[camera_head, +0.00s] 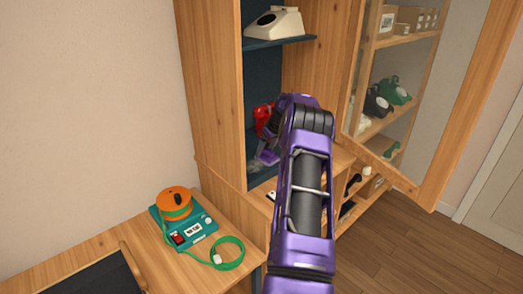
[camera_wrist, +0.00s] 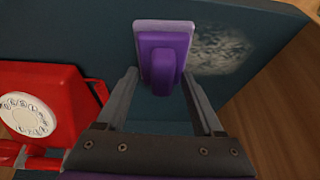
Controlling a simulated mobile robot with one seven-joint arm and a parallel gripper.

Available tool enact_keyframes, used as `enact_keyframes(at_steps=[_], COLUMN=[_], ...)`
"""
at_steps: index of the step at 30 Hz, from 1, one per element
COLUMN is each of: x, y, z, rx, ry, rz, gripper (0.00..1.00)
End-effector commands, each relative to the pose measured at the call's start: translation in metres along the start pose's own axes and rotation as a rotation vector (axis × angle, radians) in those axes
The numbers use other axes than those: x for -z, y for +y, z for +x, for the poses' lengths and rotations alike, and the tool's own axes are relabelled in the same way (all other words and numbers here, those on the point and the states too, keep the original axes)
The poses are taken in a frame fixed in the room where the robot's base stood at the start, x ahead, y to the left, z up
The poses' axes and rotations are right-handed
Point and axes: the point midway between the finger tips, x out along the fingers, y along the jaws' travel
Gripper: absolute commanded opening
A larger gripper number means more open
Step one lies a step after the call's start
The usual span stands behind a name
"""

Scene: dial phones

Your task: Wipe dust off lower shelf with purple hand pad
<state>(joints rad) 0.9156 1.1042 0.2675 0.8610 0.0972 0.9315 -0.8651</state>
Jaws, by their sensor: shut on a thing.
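The purple hand pad (camera_wrist: 165,58) is held between the two fingers of my gripper (camera_wrist: 160,78), which is shut on its handle. Its pale purple base lies at or close to the teal surface of the lower shelf (camera_wrist: 90,35); I cannot tell if it touches. A grey-white dust patch (camera_wrist: 220,50) is just right of the pad in the wrist view. In the head view the pad (camera_head: 268,155) shows small inside the lower compartment, and my arm hides much of the gripper.
A red dial phone (camera_wrist: 42,105) stands close to the left of my gripper; it also shows in the head view (camera_head: 263,115). A cream phone (camera_head: 274,23) sits on the upper shelf (camera_head: 262,44). A wooden side wall (camera_wrist: 275,110) bounds the right. A glass door (camera_head: 405,100) stands open.

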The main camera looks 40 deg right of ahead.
Motion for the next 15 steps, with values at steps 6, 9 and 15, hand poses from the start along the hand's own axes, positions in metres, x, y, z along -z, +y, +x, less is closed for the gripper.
enact_keyframes(at_steps=[6,9,15], x=[-0.001,-0.001,-0.001], y=[0.001,-0.006,-0.025], z=[0.0,0.001,0.001], rx=[0.001,0.001,0.001], ry=[-0.003,-0.003,-0.001], rz=[0.0,-0.001,-0.001], gripper=[0.0,0.0,0.0])
